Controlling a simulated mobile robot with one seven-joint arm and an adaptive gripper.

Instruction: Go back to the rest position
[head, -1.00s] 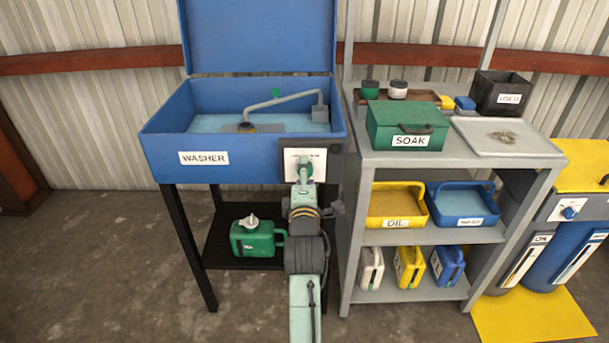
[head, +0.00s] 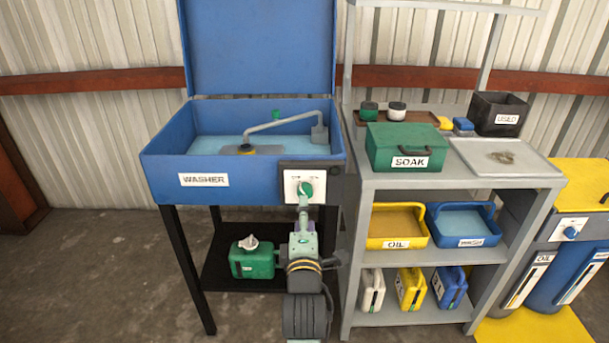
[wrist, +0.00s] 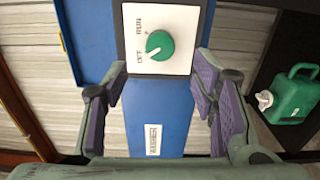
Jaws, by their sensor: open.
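My gripper (wrist: 158,100) is open and empty in the wrist view, its two purple-padded fingers spread below the washer's control panel. The panel carries a green knob (wrist: 160,45) on a white plate marked OFF and RUN; the knob also shows in the head view (head: 305,189). The blue washer (head: 250,175) stands with its lid up, a grey spout over its basin. In the head view my arm rises in front of the washer, and its end is just below the knob. The fingertips are hard to make out there.
A green jug (head: 252,260) stands on the black lower shelf beside my arm. To the right, a grey shelf unit (head: 345,270) holds the SOAK box (head: 405,148), the yellow OIL tray (head: 397,243), a blue tray and several small jugs. Open floor lies to the left.

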